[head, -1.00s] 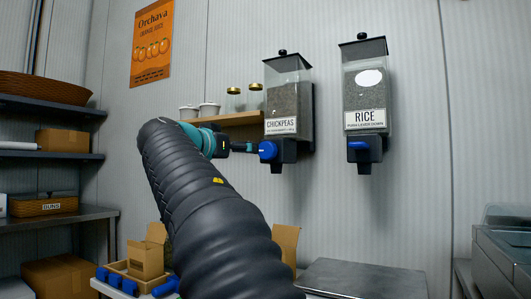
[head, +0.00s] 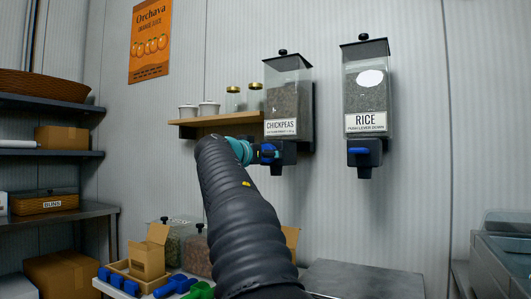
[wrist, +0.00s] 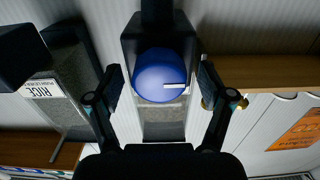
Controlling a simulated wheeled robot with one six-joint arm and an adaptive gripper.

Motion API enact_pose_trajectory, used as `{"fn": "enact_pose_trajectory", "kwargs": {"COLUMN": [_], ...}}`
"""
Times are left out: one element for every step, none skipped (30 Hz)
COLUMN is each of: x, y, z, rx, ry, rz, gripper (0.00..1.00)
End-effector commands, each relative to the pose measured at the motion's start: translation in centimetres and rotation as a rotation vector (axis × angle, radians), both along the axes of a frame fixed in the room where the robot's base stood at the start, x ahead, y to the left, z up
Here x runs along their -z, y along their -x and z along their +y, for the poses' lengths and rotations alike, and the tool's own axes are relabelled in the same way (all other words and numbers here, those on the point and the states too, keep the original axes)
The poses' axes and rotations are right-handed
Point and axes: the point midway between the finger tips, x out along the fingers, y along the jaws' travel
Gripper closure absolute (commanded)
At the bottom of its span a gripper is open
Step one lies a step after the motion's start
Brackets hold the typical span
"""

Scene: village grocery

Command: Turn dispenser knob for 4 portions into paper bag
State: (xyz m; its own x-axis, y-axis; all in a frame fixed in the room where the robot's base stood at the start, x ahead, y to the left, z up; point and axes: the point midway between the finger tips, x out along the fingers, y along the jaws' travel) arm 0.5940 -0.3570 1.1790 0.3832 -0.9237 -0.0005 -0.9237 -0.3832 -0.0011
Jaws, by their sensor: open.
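The chickpeas dispenser (head: 289,100) hangs on the wall, with a round blue knob (head: 268,150) low on its front. In the wrist view the knob (wrist: 160,75) faces me, its white mark pointing right. My gripper (wrist: 159,80) is open, with one finger on each side of the knob and a visible gap to both. In the head view my gripper (head: 258,152) is in front of the knob and partly covers it. A brown paper-like thing (head: 292,240), perhaps the paper bag, is mostly hidden behind my arm.
The rice dispenser (head: 366,85) with a blue lever hangs to the right. A wooden shelf (head: 215,120) with jars and tubs is close on the left. Below are a cardboard box (head: 148,257), bins and blue scoops. A metal surface (head: 362,279) is clear at lower right.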

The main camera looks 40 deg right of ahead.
Motion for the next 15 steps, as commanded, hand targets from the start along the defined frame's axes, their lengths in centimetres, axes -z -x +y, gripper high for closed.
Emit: {"fn": "enact_pose_trajectory", "kwargs": {"x": [-0.01,0.00,0.00,0.01,0.01,0.01,0.01,0.01,0.00,0.00,0.00,0.00,0.00,-0.01,-0.01], "y": [-0.04,-0.05,-0.06,-0.06,-0.05,-0.05,-0.04,-0.04,-0.04,-0.03,-0.03,-0.03,-0.03,-0.03,-0.03], "z": [-0.10,-0.13,-0.14,-0.14,-0.13,-0.13,-0.12,-0.12,-0.12,-0.13,-0.12,-0.12,-0.12,-0.12,-0.11], "rx": [0.000,0.000,0.000,0.000,0.000,0.000,0.000,0.000,0.000,0.000,0.000,0.000,0.000,0.000,0.000], "ry": [0.000,0.000,0.000,0.000,0.000,0.000,0.000,0.000,0.000,0.000,0.000,0.000,0.000,0.000,0.000], "rz": [0.000,0.000,0.000,0.000,0.000,0.000,0.000,0.000,0.000,0.000,0.000,0.000,0.000,0.000,0.000], "gripper": [0.20,0.20,0.20,0.20,0.20,0.20,0.20,0.20,0.27,0.35,0.42,0.52,0.60,0.67,0.77]}}
